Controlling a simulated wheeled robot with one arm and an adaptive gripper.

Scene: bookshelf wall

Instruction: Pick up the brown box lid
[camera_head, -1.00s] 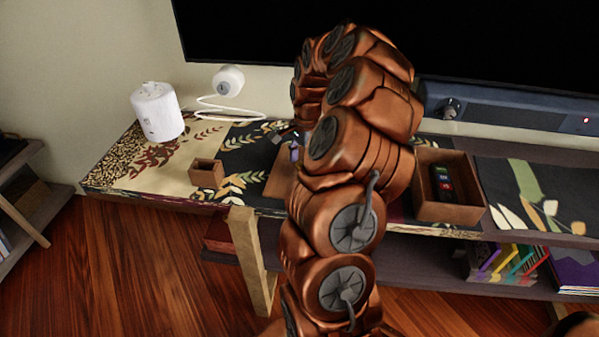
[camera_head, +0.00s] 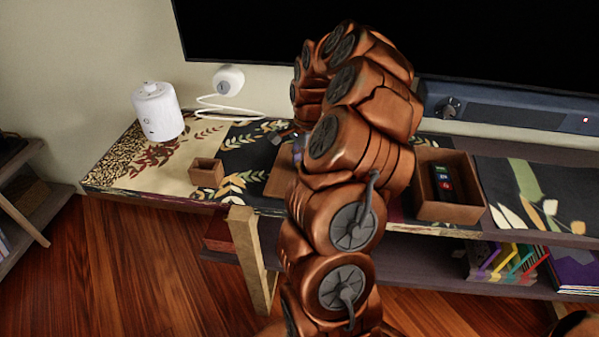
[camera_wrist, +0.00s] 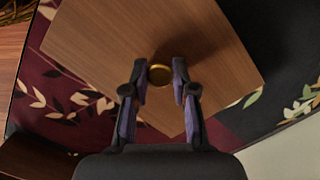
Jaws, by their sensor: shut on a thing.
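The brown box lid (camera_wrist: 150,45) is a flat wooden panel with a round gold knob (camera_wrist: 159,74), seen close up in the wrist view. My gripper (camera_wrist: 161,88) has its two dark, purple-padded fingers on either side of the knob, shut on it. In the head view, the lid (camera_head: 279,182) shows only in part at the left of my copper arm, over the patterned runner. My arm hides the rest of the lid and most of my gripper there. I cannot tell whether the lid touches the surface.
An open brown box (camera_head: 450,212) with dark items inside stands right of my arm. A small open brown box (camera_head: 206,173) and a white canister (camera_head: 158,111) stand to the left. A television (camera_head: 480,40) and soundbar (camera_head: 500,108) are behind.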

